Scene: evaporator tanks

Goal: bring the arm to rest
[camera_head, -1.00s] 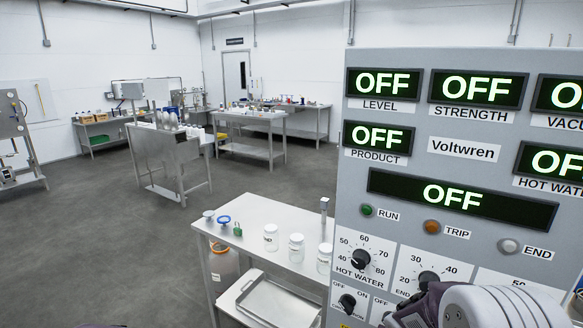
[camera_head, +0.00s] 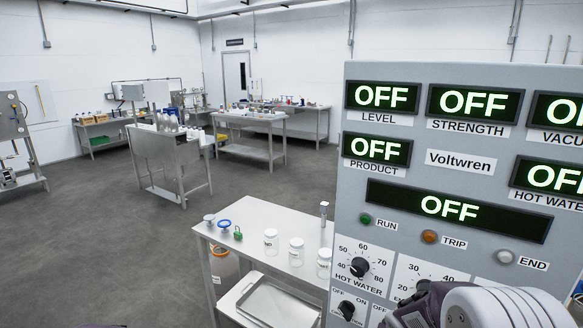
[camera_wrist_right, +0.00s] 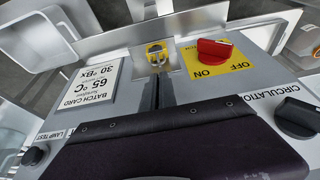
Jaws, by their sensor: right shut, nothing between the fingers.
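My right arm shows at the lower right of the head view, purple-black and white. Its gripper (camera_head: 412,308) is in front of the lower part of a grey control panel (camera_head: 450,180); its fingertips are not clear there. In the right wrist view the dark gripper (camera_wrist_right: 170,145) fills the bottom, shut and empty. I cannot tell whether the gripper touches anything.
The panel's displays all read OFF. A steel table (camera_head: 255,252) left of the panel holds jars and small blue and green items, with a tray (camera_head: 245,291) below. A black knob (camera_wrist_right: 297,117) is right of the gripper. Open floor (camera_head: 80,240) lies left.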

